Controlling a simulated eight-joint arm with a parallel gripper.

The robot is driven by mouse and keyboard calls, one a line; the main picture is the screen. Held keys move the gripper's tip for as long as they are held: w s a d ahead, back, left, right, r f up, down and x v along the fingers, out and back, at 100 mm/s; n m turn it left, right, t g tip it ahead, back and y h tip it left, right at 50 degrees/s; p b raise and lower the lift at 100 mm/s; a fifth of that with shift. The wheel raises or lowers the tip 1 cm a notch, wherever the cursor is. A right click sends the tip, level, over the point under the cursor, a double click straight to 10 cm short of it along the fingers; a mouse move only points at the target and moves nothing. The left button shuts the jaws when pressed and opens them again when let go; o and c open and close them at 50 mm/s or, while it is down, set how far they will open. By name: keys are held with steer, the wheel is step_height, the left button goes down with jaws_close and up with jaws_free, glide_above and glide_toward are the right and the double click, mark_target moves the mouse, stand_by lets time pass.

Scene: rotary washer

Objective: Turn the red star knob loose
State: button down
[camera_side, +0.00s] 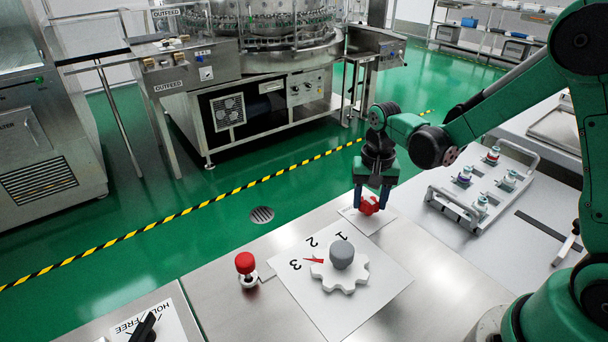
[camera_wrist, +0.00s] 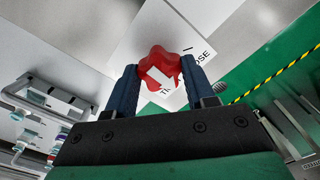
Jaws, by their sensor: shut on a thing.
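The red star knob (camera_side: 369,205) sits on a small white label plate (camera_side: 352,217) at the back edge of the steel table. In the wrist view the red star knob (camera_wrist: 160,70) has a white bar mark on its top, tilted in the picture. My gripper (camera_side: 371,200) points down over the knob, with one blue finger on each side of it. In the wrist view my gripper (camera_wrist: 161,78) is shut on the knob. The label plate (camera_wrist: 190,48) shows part of its print, ending in "OSE"; the rest is hidden behind the knob and a finger.
A white gear with a grey knob (camera_side: 342,255) stands on a numbered plate in front. A red-topped plunger (camera_side: 246,268) is left of it. A black HOLD/FREE switch (camera_side: 145,328) is at lower left. A handled tray with several vials (camera_side: 485,185) lies to the right.

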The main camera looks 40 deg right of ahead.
mark_target(370, 201)
steer(key=n, duration=0.5)
steer(key=shift+n, duration=0.3)
steer(key=n, duration=0.5)
steer(key=shift+d+n, duration=0.1)
steer(key=shift+n, duration=0.3)
steer(key=shift+c, duration=1.5)
jaws_free()
steer(key=shift+r, duration=2.85)
